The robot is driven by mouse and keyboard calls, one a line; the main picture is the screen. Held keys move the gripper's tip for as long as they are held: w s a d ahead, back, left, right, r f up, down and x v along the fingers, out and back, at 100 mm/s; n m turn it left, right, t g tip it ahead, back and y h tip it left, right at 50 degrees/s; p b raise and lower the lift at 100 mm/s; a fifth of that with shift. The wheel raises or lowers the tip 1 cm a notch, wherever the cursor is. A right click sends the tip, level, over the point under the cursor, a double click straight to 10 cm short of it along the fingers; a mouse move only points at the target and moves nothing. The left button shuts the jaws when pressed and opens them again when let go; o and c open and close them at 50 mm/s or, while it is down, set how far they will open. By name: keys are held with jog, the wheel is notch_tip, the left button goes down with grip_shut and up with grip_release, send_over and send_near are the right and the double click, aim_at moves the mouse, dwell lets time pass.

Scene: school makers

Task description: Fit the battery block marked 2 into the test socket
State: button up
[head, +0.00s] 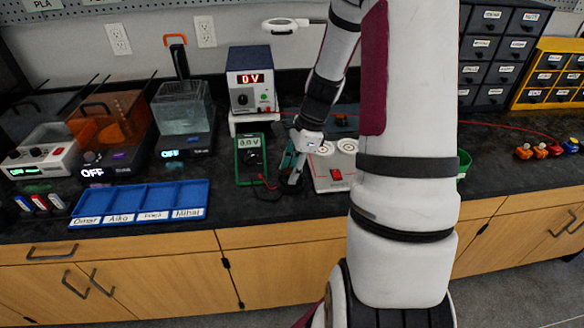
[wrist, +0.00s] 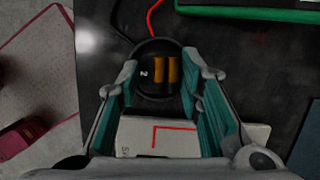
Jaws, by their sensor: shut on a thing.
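My gripper (wrist: 160,78) has teal-padded fingers and is shut on the battery block (wrist: 146,74). The block is dark, with a white 2 and gold strips on its face. In the head view my gripper (head: 294,178) points down just right of the green multimeter. The test socket (wrist: 158,45) appears as a dark round form around the block, with red and black leads running to it. The block is over or in the socket; I cannot tell how deep it sits. The fingers hide its sides.
The green multimeter (head: 251,159) is close on the left. A white card with a red corner mark (wrist: 140,140) lies under my fingers. A blue tray (head: 140,199) stands farther left.

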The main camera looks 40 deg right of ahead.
jog(key=shift+f, duration=0.3)
jog(key=o, duration=0.9)
jog(key=shift+r, duration=0.1)
jog(key=p+v, duration=0.7)
jog(key=v, duration=0.4)
dwell(0.5)
